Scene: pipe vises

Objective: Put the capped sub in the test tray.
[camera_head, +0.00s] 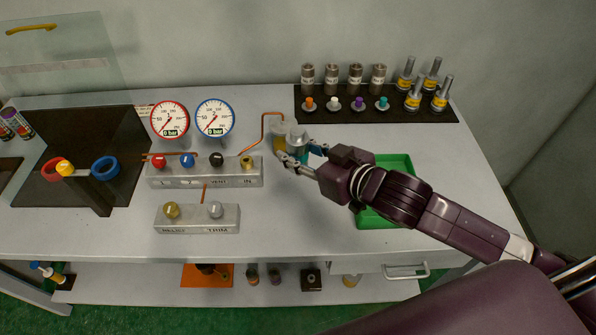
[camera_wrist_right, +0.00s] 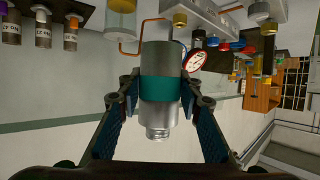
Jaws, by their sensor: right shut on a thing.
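The capped sub is a silver cylinder with a teal band (camera_wrist_right: 160,60). My right gripper (camera_wrist_right: 160,95) is shut on it around the band. In the head view the sub (camera_head: 298,134) shows at the tip of my right gripper (camera_head: 298,152), above the bench right of the valve block. The fingers partly cover it. The green test tray (camera_head: 396,163) lies to the right on the bench, partly hidden under my right arm. The visible part of its floor is bare. My left gripper is not in view.
A clear cup with yellow contents (camera_head: 279,143) stands just left of the sub, beside a copper pipe (camera_head: 264,124). The valve block (camera_head: 205,172) and two gauges (camera_head: 214,117) are further left. A dark rack mat (camera_head: 430,115) holds several cylinders at the back right.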

